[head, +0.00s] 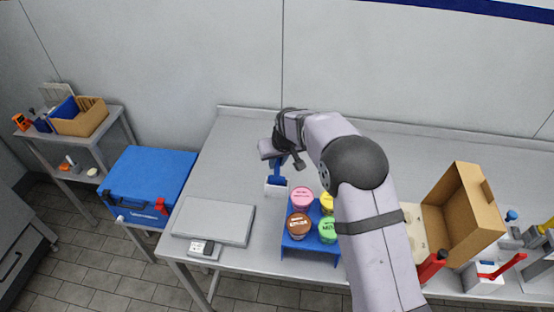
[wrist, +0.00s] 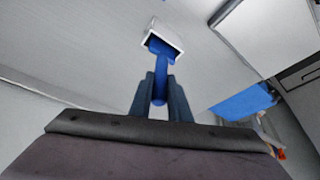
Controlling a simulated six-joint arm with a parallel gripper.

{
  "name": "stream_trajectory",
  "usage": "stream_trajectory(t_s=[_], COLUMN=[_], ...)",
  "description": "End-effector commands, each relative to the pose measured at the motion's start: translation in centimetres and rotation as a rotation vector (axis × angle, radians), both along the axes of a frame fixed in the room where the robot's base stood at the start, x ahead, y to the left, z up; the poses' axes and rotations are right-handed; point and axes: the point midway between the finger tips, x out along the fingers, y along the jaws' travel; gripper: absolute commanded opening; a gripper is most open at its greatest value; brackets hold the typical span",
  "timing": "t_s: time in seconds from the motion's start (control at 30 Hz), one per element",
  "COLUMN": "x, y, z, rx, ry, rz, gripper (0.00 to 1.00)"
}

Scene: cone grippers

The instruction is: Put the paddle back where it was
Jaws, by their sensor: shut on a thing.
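My gripper (head: 279,160) is shut on the handle of the blue paddle (head: 277,179), over the table behind the tubs. In the wrist view my gripper's two dark fingers (wrist: 160,88) close on both sides of the paddle's handle (wrist: 160,66). The paddle's wide end is at the mouth of a small white holder (head: 275,190). In the wrist view this end lies partly inside the white holder (wrist: 167,30), whose rim hides the tip. I cannot tell whether the tip touches the bottom.
A blue stand (head: 310,254) with several coloured-lid tubs is close to the holder's right. A flat grey panel (head: 214,221) and a small device (head: 204,250) lie at front left. An open cardboard box (head: 463,215) stands right of my arm. The table (head: 225,150) is clear at back left.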

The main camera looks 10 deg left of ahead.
Motion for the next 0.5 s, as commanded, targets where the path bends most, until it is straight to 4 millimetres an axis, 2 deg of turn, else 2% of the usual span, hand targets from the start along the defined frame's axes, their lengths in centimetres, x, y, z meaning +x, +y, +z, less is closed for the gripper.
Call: stream_trajectory(t_s=[0.03, 0.2, 0.5], x=[0.0, 0.0, 0.0], y=[0.0, 0.0, 0.0], z=[-0.9, -2.3, -3.3], rx=[0.000, 0.000, 0.000], ry=[0.000, 0.000, 0.000], rz=[0.000, 0.000, 0.000], gripper=[0.00, 0.00, 0.00])
